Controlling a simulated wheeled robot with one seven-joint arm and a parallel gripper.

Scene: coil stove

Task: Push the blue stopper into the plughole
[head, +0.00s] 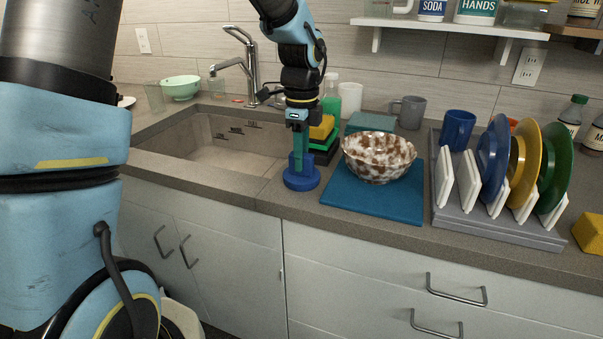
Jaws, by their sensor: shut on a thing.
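The blue stopper (301,180), a wide round disc with a narrower grip on top, is at the counter's front edge, just right of the sink. My gripper (299,154) points down and is shut on the stopper's upper part. The stopper looks upright; I cannot tell whether it touches the counter or hangs just above it. The plughole is not visible; the sink's front rim hides the lower basin.
A speckled bowl (378,172) stands on a blue mat (345,200) to the right. Yellow and green sponges (321,130) sit close behind my gripper. A tap (250,60) rises behind the sink. A rack (480,220) with upright plates is farther right.

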